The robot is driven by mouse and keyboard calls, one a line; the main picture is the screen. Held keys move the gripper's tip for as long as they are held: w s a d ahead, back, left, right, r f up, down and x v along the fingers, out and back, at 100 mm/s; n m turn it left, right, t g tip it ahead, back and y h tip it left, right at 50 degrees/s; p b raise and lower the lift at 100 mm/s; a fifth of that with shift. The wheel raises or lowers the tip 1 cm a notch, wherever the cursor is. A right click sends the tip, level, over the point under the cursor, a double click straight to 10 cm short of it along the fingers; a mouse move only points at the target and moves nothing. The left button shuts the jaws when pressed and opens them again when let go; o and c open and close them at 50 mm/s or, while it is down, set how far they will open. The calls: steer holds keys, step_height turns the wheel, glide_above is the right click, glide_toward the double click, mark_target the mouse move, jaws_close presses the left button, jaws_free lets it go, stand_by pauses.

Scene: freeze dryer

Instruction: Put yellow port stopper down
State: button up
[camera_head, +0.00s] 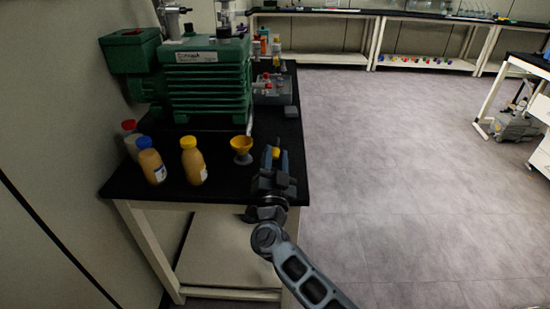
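The yellow port stopper (276,152) is a small yellow piece at the tip of my gripper (275,160). It sits between the two fingers, which appear shut on it. Its lower part is hidden by the fingers. My gripper is over the right front part of the black bench top (221,184), near its right edge. How high the stopper is above the bench top I cannot tell.
A yellow funnel-like cup (241,146) stands just left of my gripper. Bottles with yellow (193,162) and blue (151,161) caps stand further left. A green pump (207,78) and a grey unit (273,91) are behind. Bare bench shows in front of the cup.

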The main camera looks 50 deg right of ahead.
steer(key=o, duration=0.3)
steer(key=shift+f, duration=0.1)
steer(key=shift+r, duration=0.2)
steer(key=v, duration=1.1)
steer(key=shift+s+a+r, duration=0.25)
steer(key=shift+s+a, duration=0.05)
